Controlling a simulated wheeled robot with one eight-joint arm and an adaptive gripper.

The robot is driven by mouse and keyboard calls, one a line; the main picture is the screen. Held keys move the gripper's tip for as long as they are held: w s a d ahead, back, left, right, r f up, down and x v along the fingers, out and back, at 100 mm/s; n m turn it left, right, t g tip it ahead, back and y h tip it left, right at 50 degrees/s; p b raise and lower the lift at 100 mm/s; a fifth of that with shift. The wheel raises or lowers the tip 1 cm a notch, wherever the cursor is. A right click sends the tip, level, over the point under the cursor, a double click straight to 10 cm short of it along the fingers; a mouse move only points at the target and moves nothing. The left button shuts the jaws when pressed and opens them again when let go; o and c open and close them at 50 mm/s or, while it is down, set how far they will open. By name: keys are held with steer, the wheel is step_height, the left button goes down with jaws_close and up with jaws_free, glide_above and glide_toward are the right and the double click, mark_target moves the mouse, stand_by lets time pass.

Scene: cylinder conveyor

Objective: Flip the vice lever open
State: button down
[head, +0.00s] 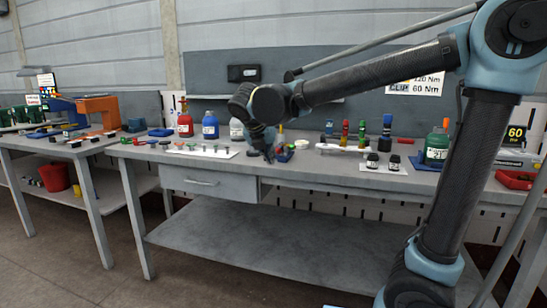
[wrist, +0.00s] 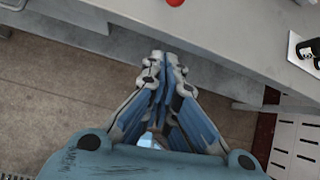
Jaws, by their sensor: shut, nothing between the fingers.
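Black-capped items on a white card (head: 383,165) and a green bottle (head: 436,148) are to the right. A drawer (head: 208,183) hangs below.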

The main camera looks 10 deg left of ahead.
mark_target(280, 152)
steer(key=x, duration=0.8)
steer(key=shift+w+f, duration=0.2)
steer(key=shift+f, duration=0.05)
steer(key=shift+w+a+r, duration=0.1)
steer(key=shift+w+r, duration=0.4)
steer(key=shift+r, duration=0.3)
steer(key=shift+w+a+r, duration=0.1)
steer(key=shift+w+r, duration=0.45)
steer(key=shift+r, duration=0.3)
steer(key=shift+a+r, duration=0.1)
steer(key=shift+r, duration=0.1)
